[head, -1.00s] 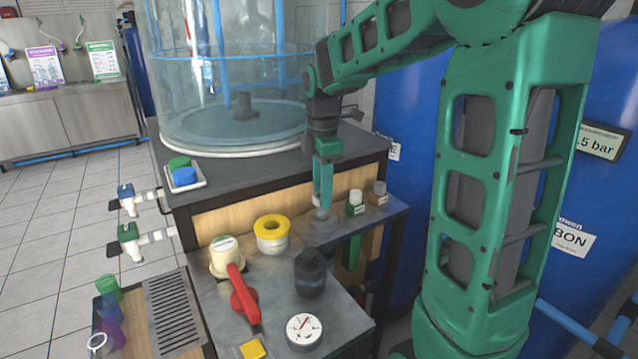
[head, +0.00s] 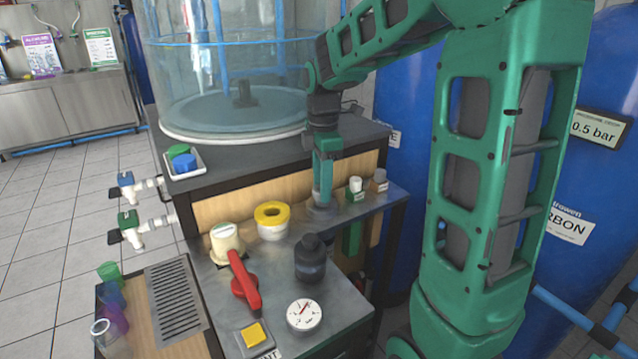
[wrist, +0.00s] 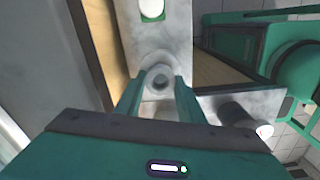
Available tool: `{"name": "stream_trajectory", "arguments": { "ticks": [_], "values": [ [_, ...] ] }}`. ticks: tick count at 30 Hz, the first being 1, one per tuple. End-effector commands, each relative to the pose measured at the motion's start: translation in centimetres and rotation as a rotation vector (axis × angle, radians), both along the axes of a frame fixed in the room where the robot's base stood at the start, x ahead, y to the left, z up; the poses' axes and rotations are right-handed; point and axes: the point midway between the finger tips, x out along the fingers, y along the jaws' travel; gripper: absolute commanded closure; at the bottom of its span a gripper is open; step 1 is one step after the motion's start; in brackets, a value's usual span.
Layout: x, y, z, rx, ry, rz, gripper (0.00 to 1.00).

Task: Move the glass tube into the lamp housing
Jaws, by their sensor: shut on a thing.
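My gripper (head: 322,192) points down over the back of the grey bench, its fingers closed around a pale, translucent round piece. In the wrist view this piece shows end-on as a ring between the fingertips (wrist: 157,88); I take it to be the glass tube (wrist: 158,72). Its length and lower end are mostly hidden. A round grey collar (head: 322,214) sits on the bench right below the fingers. It may be the lamp housing, but I cannot tell for sure, nor whether the tube is inside it.
A yellow-topped tub (head: 271,220), a dark bottle (head: 310,262), a red-handled valve (head: 243,285) and a gauge (head: 304,315) occupy the bench. A large clear tank (head: 235,100) stands behind.

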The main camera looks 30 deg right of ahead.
Motion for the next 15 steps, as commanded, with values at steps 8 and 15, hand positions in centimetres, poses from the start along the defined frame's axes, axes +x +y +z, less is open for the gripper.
{"name": "stream_trajectory", "arguments": {
  "ticks": [8,15],
  "values": [
    [0.0,0.0,-0.7,0.0,0.001,0.0,0.77],
    [0.0,0.0,-1.4,0.0,0.001,0.0,0.77]
  ]
}}
